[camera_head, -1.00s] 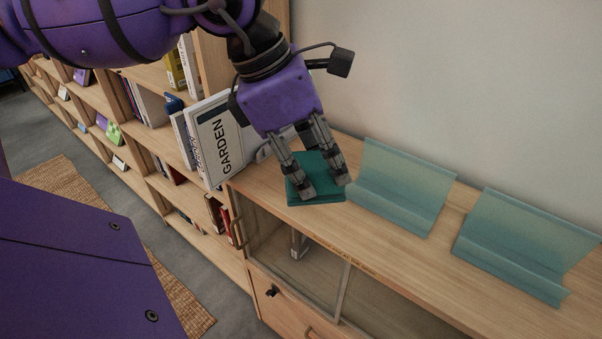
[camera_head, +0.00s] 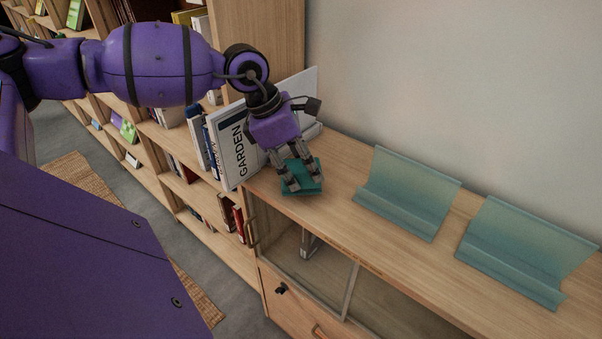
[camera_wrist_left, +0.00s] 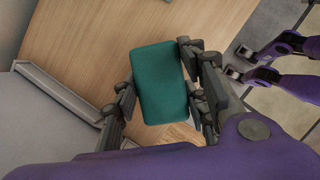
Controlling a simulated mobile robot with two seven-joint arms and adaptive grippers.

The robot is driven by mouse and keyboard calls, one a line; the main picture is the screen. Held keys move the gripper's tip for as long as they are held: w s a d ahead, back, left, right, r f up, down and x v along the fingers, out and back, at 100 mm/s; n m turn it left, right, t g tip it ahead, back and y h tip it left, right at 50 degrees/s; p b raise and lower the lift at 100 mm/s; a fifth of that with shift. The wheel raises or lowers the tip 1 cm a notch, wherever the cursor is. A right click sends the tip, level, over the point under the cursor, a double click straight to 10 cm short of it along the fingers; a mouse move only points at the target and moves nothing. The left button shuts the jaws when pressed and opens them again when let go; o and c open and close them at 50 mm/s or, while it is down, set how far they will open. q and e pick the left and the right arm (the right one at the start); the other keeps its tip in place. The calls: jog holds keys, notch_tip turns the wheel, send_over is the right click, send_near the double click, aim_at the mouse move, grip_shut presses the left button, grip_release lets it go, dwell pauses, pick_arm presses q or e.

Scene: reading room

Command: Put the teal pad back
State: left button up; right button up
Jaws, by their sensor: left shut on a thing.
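The teal pad (camera_head: 303,178) is a small, thick dark-teal block at the left part of the low cabinet's wooden top (camera_head: 345,160). My left gripper (camera_head: 306,186) points down over it, its fingers shut on the pad's two sides. In the left wrist view the pad (camera_wrist_left: 160,82) sits between the fingers, with bare wood behind it. I cannot tell whether the pad touches the top or hangs just above it.
A large white GARDEN book (camera_head: 232,155) stands just left of the gripper. Two translucent teal stands (camera_head: 408,195) (camera_head: 525,250) stand to the right along the wall. Bare wood lies between the pad and the nearer stand. A bookcase (camera_head: 262,40) rises behind.

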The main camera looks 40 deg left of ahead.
pick_arm(q)
jog(key=shift+f, duration=1.2)
jog(key=o, duration=1.1)
jog(key=p+v, duration=0.1)
jog(key=v, duration=1)
jog(key=shift+s+a+r, duration=0.1)
jog(key=shift+s+r, duration=0.05)
jog(key=shift+r, duration=0.3)
